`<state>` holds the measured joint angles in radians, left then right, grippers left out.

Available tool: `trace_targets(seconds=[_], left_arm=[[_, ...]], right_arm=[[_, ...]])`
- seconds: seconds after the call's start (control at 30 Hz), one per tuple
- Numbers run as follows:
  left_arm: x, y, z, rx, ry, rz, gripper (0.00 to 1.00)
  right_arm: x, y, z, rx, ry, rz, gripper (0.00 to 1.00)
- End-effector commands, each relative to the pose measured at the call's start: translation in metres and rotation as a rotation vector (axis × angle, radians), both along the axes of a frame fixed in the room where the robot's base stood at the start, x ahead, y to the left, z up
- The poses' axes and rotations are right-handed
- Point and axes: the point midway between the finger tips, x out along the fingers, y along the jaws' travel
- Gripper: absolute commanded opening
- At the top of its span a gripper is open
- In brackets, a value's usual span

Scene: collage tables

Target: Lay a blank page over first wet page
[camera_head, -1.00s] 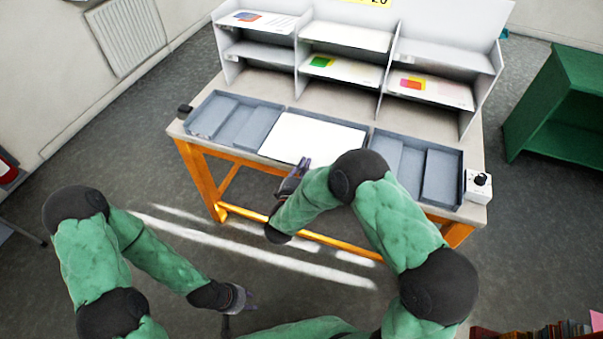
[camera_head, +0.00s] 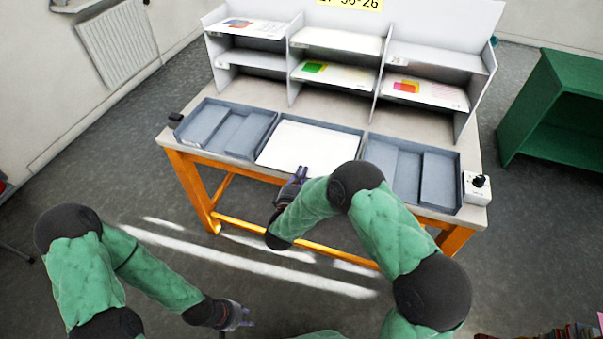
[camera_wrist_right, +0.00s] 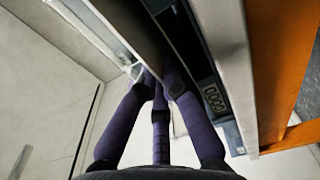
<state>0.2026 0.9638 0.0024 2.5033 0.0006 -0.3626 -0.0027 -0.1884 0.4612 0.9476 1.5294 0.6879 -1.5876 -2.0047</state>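A blank white page (camera_head: 315,148) lies over the middle grey tray (camera_head: 362,140) at the front of the table. No print shows on it, and anything under it is hidden. My right gripper (camera_head: 302,172) is at the page's front edge. In the right wrist view its dark purple fingers (camera_wrist_right: 153,78) come close together beside the tray and table edge. A grip on the page is not clear there. My left gripper (camera_head: 247,318) hangs low over the floor, away from the table. Its fingers are apart and empty.
Grey trays stand left (camera_head: 228,128) and right (camera_head: 440,182) of the middle one. A white shelf unit (camera_head: 388,52) at the back holds printed pages with coloured patches. A control box with a black knob (camera_head: 477,188) is at the right corner. A green shelf (camera_head: 560,100) stands further right.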

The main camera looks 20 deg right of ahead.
Motion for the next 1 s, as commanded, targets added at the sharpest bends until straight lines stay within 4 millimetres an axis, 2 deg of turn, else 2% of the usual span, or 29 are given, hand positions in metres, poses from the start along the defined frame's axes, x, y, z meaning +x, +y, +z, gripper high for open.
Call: trace_targets(seconds=[0.03, 0.07, 0.1, 0.4, 0.53, 0.67, 1.0], left_arm=[[0.0, 0.0, 0.0, 0.0, 0.0, 0.0, 0.34], [0.0, 0.0, 0.0, 0.0, 0.0, 0.0, 0.34], [0.0, 0.0, 0.0, 0.0, 0.0, 0.0, 0.34], [0.0, 0.0, 0.0, 0.0, 0.0, 0.0, 0.34], [0.0, 0.0, 0.0, 0.0, 0.0, 0.0, 0.34], [0.0, 0.0, 0.0, 0.0, 0.0, 0.0, 0.34], [0.0, 0.0, 0.0, 0.0, 0.0, 0.0, 0.34]], right_arm=[[0.0, 0.0, 0.0, 0.0, 0.0, 0.0, 0.23], [0.0, 0.0, 0.0, 0.0, 0.0, 0.0, 0.32], [0.0, 0.0, 0.0, 0.0, 0.0, 0.0, 0.34], [0.0, 0.001, 0.0, 0.0, 0.0, 0.0, 0.34], [-0.007, 0.005, 0.0, 0.0, 0.0, 0.002, 0.34], [-0.024, 0.016, 0.0, -0.001, 0.002, 0.005, 0.34], [-0.08, 0.049, 0.0, -0.002, 0.001, 0.005, 0.34]])
